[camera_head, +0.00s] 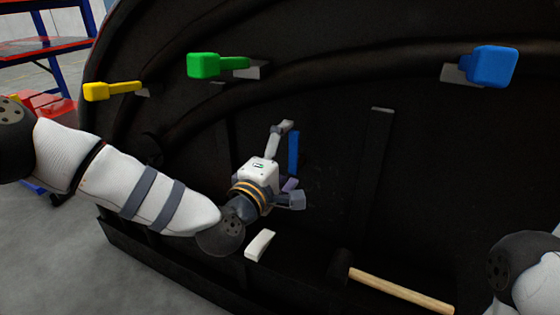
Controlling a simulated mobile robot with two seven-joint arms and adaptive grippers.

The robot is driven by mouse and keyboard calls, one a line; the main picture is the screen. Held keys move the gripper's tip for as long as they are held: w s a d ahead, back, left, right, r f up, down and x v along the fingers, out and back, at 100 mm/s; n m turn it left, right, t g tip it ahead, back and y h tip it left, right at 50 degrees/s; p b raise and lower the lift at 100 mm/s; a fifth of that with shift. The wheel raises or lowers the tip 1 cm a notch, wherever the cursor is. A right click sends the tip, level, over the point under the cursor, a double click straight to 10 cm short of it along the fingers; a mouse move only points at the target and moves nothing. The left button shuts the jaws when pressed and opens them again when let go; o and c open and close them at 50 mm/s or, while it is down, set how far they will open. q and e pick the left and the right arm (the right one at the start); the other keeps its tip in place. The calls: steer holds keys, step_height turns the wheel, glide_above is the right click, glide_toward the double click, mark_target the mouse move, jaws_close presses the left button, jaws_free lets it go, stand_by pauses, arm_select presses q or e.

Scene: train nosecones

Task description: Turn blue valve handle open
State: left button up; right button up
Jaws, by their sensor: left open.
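A blue valve handle (491,67) with a thick square end sits at the upper right of the dark nosecone shell, on a grey mount. A narrow upright blue bar (293,152) shows lower down, close to my left gripper; I cannot tell what it belongs to. My left gripper (294,163) is open, one finger pointing up and the other to the right. The blue bar appears between its fingers, but contact cannot be told. My left gripper is well left of and below the blue valve handle. My right gripper is not in view.
A green handle (217,65) and a yellow handle (111,90) sit along the upper left of the shell (330,200). A wooden-handled hammer (400,291) and a small white block (260,245) lie below. My right arm shows at lower right. Blue-and-red shelving (50,45) stands behind left.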

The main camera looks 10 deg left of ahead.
arm_select(q)
steer(key=v, duration=1)
steer(key=shift+s, duration=0.4)
steer(key=shift+a+r, duration=0.1)
steer(key=shift+r, duration=0.05)
steer(key=s+d+f+m+g+p, duration=0.15)
steer(key=s+f+m+g, duration=0.75)
steer(key=s+f, duration=1.05)
steer(key=s+a+f+m+g+y, duration=0.1)
steer(key=s+a+f+g+y, duration=0.1)
steer(key=s+a, duration=0.3)
steer(key=s+a+f+m+g+y+p, duration=0.1)
steer(key=s+a+f+m+g, duration=0.1)
steer(key=s, duration=0.8)
steer(key=s+a+f+m+g+y+p, duration=0.1)
steer(key=s+a+f+m+g+y, duration=0.1)
steer(key=s+a+g, duration=0.4)
steer(key=shift+s+a+f+g+y, duration=0.35)
steer(key=shift+s+a+f, duration=0.5)
steer(key=shift+s, duration=0.35)
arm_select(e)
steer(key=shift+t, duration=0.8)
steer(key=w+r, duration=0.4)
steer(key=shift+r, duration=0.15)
